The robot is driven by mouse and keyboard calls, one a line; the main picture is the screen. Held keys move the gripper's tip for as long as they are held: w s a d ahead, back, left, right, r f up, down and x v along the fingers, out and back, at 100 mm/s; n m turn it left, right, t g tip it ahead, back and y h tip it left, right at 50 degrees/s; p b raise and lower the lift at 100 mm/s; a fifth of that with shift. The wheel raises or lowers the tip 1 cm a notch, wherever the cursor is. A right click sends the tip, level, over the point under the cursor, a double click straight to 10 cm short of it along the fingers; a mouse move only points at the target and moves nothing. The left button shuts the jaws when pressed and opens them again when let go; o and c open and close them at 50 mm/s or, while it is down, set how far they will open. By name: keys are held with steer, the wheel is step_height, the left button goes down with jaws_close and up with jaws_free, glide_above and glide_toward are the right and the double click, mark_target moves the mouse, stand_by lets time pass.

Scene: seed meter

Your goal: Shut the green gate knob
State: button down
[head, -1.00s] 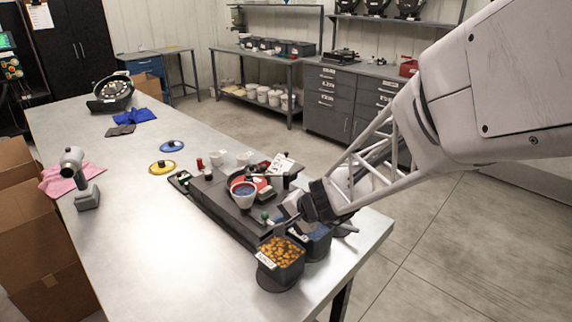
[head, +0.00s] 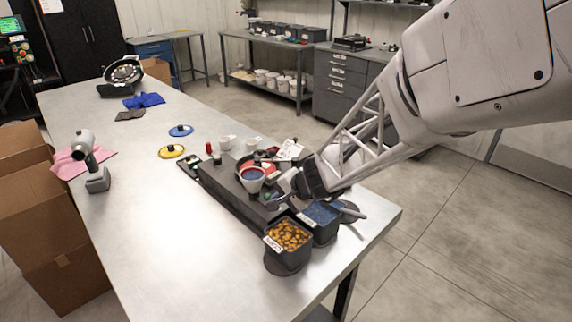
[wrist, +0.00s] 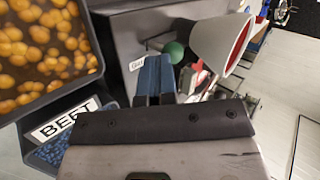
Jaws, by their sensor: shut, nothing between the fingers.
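The green gate knob (wrist: 174,51) is a small ball in the wrist view, at the edge of the dark grey meter base, next to a small white label (wrist: 137,64). A white funnel cup (wrist: 219,40) with a red inside is just right of the knob. My gripper (wrist: 153,62) is shut and empty. Its blue-grey fingertips are just left of and close to the knob; I cannot tell whether they touch it. In the head view, my gripper is low over the front end of the dark meter base (head: 232,197), and I cannot make out the knob clearly.
A bin of orange-yellow seed (head: 288,236) and a bin of blue seed (head: 320,213) stand at the front right, beside my gripper. A yellow lid (head: 171,152) and a blue lid (head: 181,131) lie further back. The table's left side is mostly clear.

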steer(key=shift+w+a, duration=0.2)
steer(key=shift+a, duration=0.05)
steer(key=shift+d, duration=0.1)
steer(key=shift+s+d, duration=0.25)
steer(key=shift+d, duration=0.2)
steer(key=s+d+f+v, duration=0.1)
steer(key=v, duration=1.1)
steer(key=shift+d+f, duration=0.15)
steer(key=shift+d, duration=0.1)
steer(key=s+d+r+n+h, duration=0.2)
steer(key=s+d, duration=0.2)
steer(key=s, duration=0.3)
steer(key=s+d+r+n+g+h, duration=0.1)
steer(key=s+d+r+n+h, duration=0.1)
steer(key=s, duration=0.6)
steer(key=s+d+r+n+g+h, duration=0.1)
steer(key=s+d+h, duration=0.3)
steer(key=s, duration=0.4)
steer(key=shift+s+d+r+n, duration=0.2)
steer(key=shift+d+r+n, duration=0.25)
steer(key=shift+d, duration=0.45)
